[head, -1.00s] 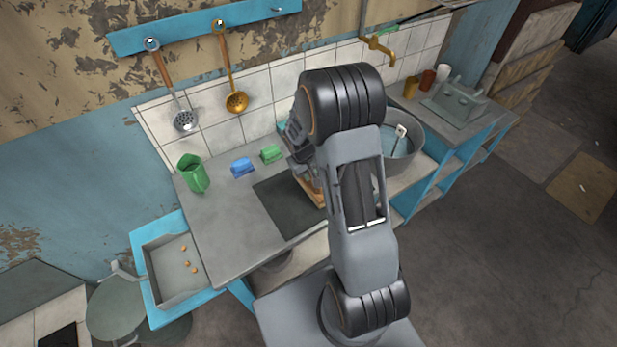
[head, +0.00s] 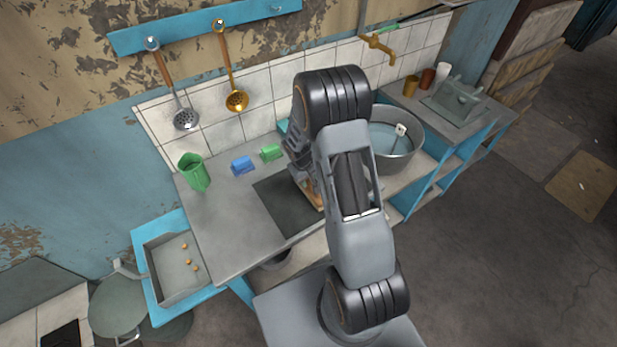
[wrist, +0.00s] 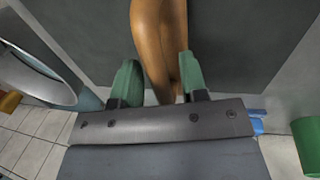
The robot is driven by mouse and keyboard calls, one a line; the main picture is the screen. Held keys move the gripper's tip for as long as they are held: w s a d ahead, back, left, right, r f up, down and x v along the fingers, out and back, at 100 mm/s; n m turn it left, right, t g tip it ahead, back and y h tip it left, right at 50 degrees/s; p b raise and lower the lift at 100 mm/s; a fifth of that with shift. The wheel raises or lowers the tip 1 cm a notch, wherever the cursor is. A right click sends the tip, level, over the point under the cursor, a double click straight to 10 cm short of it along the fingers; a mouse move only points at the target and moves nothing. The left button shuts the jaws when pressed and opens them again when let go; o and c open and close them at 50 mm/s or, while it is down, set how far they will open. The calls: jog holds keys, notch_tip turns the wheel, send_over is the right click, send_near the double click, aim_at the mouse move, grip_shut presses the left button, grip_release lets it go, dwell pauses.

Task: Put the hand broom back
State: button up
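The hand broom shows in the wrist view as a smooth brown wooden handle (wrist: 158,40), running from the top edge down between my fingertips. Its lower end is hidden by my gripper body. My gripper (wrist: 157,82) has two green-tipped fingers, one on each side of the handle and apart. A small gap seems to show at the left finger; contact at the right finger is unclear. In the head view a brown piece (head: 317,196), probably the broom, shows beside my arm over the dark mat (head: 285,208). My gripper is mostly hidden there by my arm.
A round metal basin (head: 408,160) of water is right of my arm. Two ladles hang on the wall. The left counter (head: 222,222) is clear.

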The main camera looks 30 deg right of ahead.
jog(key=shift+a+r, duration=0.1)
jog(key=shift+r, duration=0.45)
jog(key=s+a+r+t, duration=0.1)
jog(key=s+a+r, duration=0.2)
jog(key=r, duration=0.7)
jog(key=s+a+r+t, duration=0.1)
jog(key=s+a+r, duration=0.15)
jog(key=r, duration=0.65)
jog(key=s+a+r+t, duration=0.1)
jog(key=s+r, duration=0.1)
jog(key=s, duration=0.1)
jog(key=s+a+r+m+y, duration=0.1)
jog(key=s+r, duration=0.1)
jog(key=s, duration=0.2)
jog(key=s+a+r+t+y, duration=0.1)
jog(key=s+r, duration=0.1)
jog(key=s, duration=0.2)
jog(key=shift+s+a+r+t+b, duration=0.1)
jog(key=shift+s+a+t+b, duration=0.1)
jog(key=shift+a+t+b, duration=0.15)
jog(key=shift+m, duration=0.3)
